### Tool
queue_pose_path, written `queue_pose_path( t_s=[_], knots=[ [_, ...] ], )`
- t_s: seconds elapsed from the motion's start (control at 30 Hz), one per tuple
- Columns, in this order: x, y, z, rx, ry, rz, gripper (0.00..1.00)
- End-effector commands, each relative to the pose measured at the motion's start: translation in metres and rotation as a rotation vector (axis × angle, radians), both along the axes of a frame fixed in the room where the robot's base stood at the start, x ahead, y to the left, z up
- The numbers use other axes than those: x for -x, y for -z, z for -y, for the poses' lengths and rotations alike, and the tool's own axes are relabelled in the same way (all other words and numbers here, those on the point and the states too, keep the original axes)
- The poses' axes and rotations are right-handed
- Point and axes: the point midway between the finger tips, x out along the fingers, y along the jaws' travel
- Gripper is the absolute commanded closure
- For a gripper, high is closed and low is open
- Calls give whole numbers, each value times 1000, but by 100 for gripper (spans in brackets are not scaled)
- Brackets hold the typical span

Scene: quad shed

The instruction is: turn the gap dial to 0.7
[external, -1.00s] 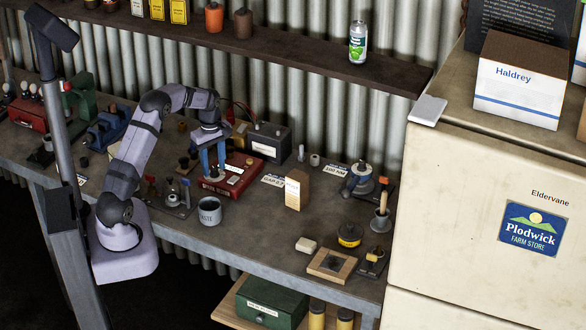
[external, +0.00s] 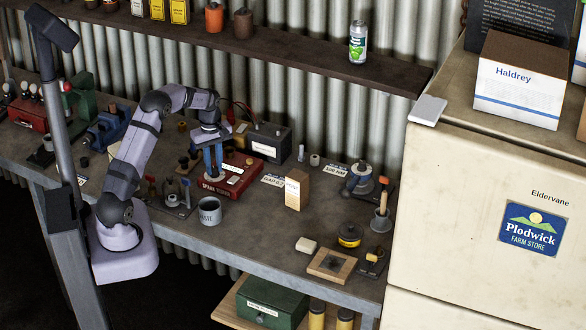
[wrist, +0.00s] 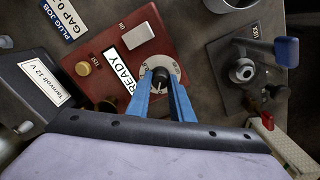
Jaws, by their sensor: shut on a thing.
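The gap dial (wrist: 160,78) is a dark knob with a pale marked ring, set on a red tester box. In the wrist view the blue fingers of my gripper (wrist: 161,88) are closed around the knob from both sides. The numbers on the ring are too small to read. The red box (external: 243,181) shows in the external view, with my gripper (external: 213,176) pointing down onto it; the dial is hidden there behind the fingers. The box also has a white "READY" label (wrist: 122,71), a white rocker (wrist: 138,35) and a brass knob (wrist: 83,68).
A dark battery (external: 268,141) stands behind the box. A card reading "GAP 0..." (wrist: 68,17) lies beside it, its end cut off. A grey mug (external: 209,212) stands in front, and a small fixture with a blue-handled lever (wrist: 286,50) is close by.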

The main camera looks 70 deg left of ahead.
Motion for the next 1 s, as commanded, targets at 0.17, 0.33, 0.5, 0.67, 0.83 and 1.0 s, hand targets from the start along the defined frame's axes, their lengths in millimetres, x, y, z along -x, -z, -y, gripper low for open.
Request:
queue_pose_path(
  t_s=[0.17, 0.33, 0.5, 0.67, 0.83, 1.0],
  knots=[
    [0, 0, 0, 0, 141, 0, 100],
    [0, 0, 0, -1, 301, 1, 100],
    [0, -1, 0, -1, 462, 1, 100],
    [-1, -1, 0, -1, 614, 1, 100],
    [-1, -1, 0, -1, 776, 1, 100],
    [-1, -1, 0, -2, 930, 1, 100]
  ],
)
